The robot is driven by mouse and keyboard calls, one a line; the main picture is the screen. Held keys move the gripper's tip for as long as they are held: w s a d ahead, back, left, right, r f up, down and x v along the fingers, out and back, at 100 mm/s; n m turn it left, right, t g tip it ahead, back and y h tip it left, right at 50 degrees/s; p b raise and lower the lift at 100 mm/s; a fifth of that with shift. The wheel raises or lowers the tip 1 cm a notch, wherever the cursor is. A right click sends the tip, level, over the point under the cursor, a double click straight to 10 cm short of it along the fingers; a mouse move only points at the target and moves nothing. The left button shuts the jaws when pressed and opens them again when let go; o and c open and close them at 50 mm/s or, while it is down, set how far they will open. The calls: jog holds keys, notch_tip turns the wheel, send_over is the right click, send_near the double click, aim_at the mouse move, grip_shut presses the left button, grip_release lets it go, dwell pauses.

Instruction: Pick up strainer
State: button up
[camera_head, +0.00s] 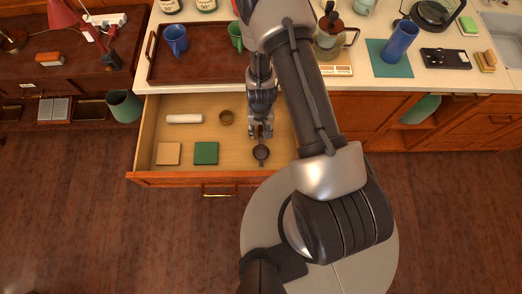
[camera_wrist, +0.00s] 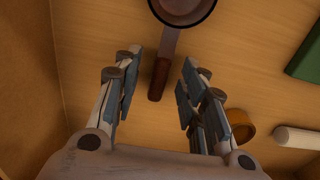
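The strainer is a small dark round bowl (camera_head: 261,152) with a short tab, lying in the open drawer near its front right. In the wrist view its bowl (camera_wrist: 185,8) is cut off by the top edge, and its brown-tipped handle (camera_wrist: 158,76) points back towards my gripper. My gripper (camera_head: 262,131) is over the drawer, just behind the bowl. In the wrist view my open gripper (camera_wrist: 158,80) has its fingers apart on either side of the handle, with visible gaps. I cannot tell how high the fingertips are above the drawer floor.
The open drawer (camera_head: 205,180) also holds a brown ring-shaped bowl (camera_head: 227,117), a white roll (camera_head: 185,119), a tan square (camera_head: 168,153) and a green square (camera_head: 206,153). The drawer's side wall is close beside my gripper. A tray (camera_head: 195,68) with mugs is on the counter behind.

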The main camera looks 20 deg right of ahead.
jog(key=shift+r, duration=0.1)
jog(key=shift+c, duration=0.5)
grip_shut()
